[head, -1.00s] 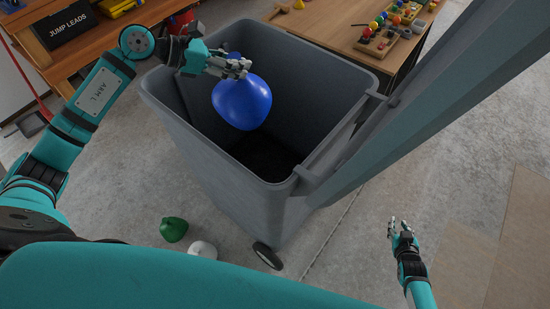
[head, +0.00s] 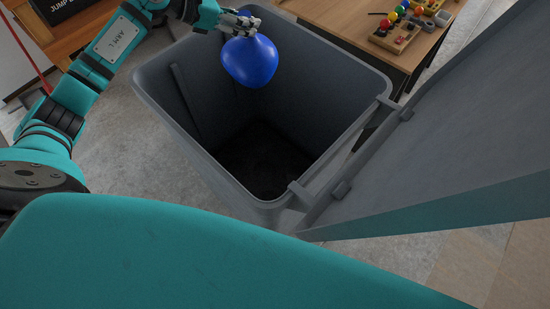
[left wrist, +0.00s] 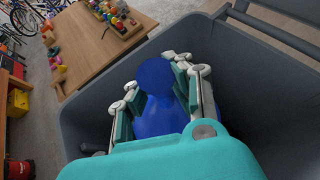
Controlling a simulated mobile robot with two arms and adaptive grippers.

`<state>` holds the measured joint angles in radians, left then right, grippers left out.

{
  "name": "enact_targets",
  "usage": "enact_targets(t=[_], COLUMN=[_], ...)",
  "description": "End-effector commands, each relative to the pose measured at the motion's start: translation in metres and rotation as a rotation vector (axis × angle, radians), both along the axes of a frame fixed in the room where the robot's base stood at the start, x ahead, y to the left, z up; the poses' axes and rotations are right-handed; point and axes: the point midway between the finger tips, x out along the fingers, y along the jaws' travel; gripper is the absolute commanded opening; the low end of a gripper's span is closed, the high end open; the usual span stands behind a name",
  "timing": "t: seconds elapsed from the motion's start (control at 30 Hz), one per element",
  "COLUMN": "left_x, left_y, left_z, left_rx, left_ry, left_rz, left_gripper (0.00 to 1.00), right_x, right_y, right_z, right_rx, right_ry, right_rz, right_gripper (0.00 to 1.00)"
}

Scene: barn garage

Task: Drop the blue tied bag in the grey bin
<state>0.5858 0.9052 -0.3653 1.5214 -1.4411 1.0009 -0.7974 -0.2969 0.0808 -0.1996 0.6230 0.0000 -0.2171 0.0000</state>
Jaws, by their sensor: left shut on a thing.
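The blue tied bag (head: 249,61) hangs from my left gripper (head: 240,24), which is shut on its tied top. In the head view it appears over the far part of the open grey bin (head: 154,98). In the left wrist view the blue bag (left wrist: 157,115) sits between the fingers of my left gripper (left wrist: 155,80), with the grey bin's wall (left wrist: 85,128) around it. The bin's dark inside floor shows below the bag. The bin's lid (head: 420,130) is swung open to the right. My right gripper is out of both current views.
A wooden table (head: 345,22) with colourful toys (head: 405,25) stands behind the bin. Another wooden bench (head: 75,35) is at the far left. In the left wrist view bicycles (left wrist: 20,18) show at the far left. Concrete floor is clear left of the bin.

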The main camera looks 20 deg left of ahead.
Motion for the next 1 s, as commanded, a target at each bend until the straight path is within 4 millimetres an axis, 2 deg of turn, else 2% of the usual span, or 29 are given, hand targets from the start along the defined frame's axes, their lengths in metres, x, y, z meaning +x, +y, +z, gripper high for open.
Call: enact_targets(t=[0.27,0.7,1.0], left_x=[0.001,0.001,0.001], left_y=[0.0,0.0,0.0], left_z=[-0.011,-0.056,-0.058], left_rx=[-0.003,-0.003,-0.002], left_ry=[-0.003,-0.002,-0.004], left_rz=[0.001,0.001,0.001], left_gripper=[0.0,0.0,0.0], right_x=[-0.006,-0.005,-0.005], right_y=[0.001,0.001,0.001], right_z=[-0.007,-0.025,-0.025], right_rx=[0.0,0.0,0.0], right_ry=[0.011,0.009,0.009], right_rz=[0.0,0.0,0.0], right_gripper=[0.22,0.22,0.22])
